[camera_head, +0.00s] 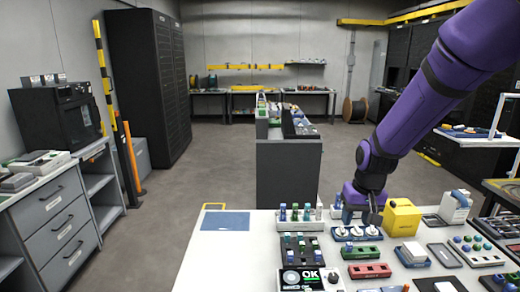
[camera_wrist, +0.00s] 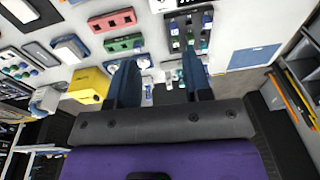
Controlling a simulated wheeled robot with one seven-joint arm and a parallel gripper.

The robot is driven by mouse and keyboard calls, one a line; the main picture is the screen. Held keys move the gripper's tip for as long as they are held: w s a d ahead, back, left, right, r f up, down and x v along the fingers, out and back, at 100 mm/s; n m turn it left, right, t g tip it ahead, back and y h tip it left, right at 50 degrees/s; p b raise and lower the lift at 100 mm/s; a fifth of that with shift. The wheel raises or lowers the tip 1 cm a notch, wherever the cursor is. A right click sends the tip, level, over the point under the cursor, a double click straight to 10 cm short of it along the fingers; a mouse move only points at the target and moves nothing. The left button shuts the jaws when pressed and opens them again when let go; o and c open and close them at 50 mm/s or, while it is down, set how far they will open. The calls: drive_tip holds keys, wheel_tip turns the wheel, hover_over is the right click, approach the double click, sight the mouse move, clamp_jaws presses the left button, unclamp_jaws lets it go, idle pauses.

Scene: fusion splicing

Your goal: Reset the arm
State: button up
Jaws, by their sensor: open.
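My purple arm reaches down from the upper right in the head view. My gripper (camera_head: 373,214) is above the far part of the white table (camera_head: 235,262), just left of a yellow block (camera_head: 402,217). In the wrist view, the two dark blue fingers of my gripper (camera_wrist: 160,62) stand apart. No object shows clamped between them. Small white and blue parts (camera_wrist: 147,80) show beyond the gap, apparently on the table. The yellow block also shows left of the fingers in the wrist view (camera_wrist: 88,84).
Green (camera_head: 362,250) and red (camera_head: 369,270) holders, a black rack (camera_head: 300,248) and a device reading OK (camera_head: 300,279) crowd the table. A flat blue pad (camera_head: 226,221) lies at its far left, with bare tabletop nearby. A grey cabinet (camera_head: 287,175) stands beyond the table.

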drive_tip(key=s+d+r+t, duration=0.2)
drive_tip(key=s+d+r, duration=0.1)
drive_tip(key=s+r, duration=1)
drive_tip(key=s+d+r+t, duration=0.2)
drive_tip(key=s+r, duration=0.5)
drive_tip(key=s, duration=0.5)
drive_tip(key=shift+s+d+h, duration=0.15)
drive_tip(key=shift+s+h, duration=0.15)
drive_tip(key=shift+s, duration=0.05)
